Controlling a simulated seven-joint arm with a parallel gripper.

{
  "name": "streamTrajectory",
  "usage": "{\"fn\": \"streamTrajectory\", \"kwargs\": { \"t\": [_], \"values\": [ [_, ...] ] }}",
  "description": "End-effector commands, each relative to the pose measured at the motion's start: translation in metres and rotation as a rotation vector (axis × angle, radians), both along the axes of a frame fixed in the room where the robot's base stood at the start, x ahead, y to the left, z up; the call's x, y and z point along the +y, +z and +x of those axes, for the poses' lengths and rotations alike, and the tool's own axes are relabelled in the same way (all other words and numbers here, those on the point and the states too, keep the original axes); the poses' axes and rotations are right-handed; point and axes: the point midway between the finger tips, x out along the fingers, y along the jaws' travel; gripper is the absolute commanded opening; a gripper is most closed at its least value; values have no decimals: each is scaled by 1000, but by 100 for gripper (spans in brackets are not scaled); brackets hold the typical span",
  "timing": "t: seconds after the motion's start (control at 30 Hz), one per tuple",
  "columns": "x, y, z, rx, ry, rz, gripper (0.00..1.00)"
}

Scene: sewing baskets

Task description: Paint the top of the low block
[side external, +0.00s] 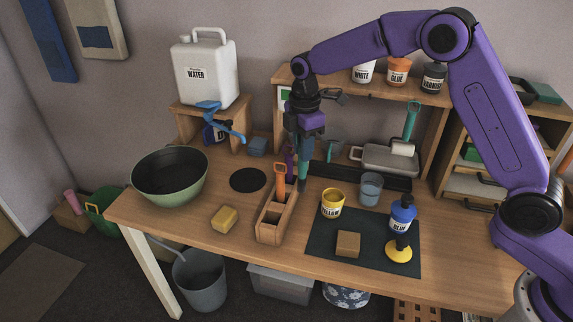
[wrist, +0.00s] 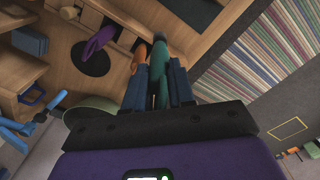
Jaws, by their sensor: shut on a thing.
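The low block (side external: 348,244) is a small tan wooden block on a dark mat (side external: 318,255); its top looks bare. My gripper (side external: 303,150) is shut on a teal-handled tool (side external: 303,178), which points down near the far end of a wooden holder (side external: 268,232). In the wrist view the teal tool (wrist: 160,62) sits between the fingers (wrist: 158,88). Its tip is not clear, and I cannot tell whether it is inside the holder. An orange-handled tool (side external: 280,180) and a purple one (side external: 290,165) stand close beside it. An open yellow paint pot (side external: 332,205) stands behind the block.
A glass of water (side external: 370,188) is behind. A sponge (side external: 224,219) and a green bowl (side external: 170,178) are left. A shelf (side external: 355,90) stands behind my gripper.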

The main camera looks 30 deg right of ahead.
Motion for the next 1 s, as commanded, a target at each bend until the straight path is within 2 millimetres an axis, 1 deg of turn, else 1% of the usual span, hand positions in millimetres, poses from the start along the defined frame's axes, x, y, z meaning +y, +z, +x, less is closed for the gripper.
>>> {"fn": "streamTrajectory", "kwargs": {
  "t": [0.03,0.1,0.2,0.3,0.4,0.57,1.0],
  "values": [
    [-20,4,-2,0,-6,0,0],
    [-42,6,-5,0,-5,-1,0],
    [-68,10,-11,0,-3,-1,0],
    [-85,11,-15,0,0,-2,0],
    [-93,11,-18,1,2,-2,0],
    [-95,5,-19,2,3,-3,0],
    [-95,-31,-19,4,2,-3,0]
  ]
}}
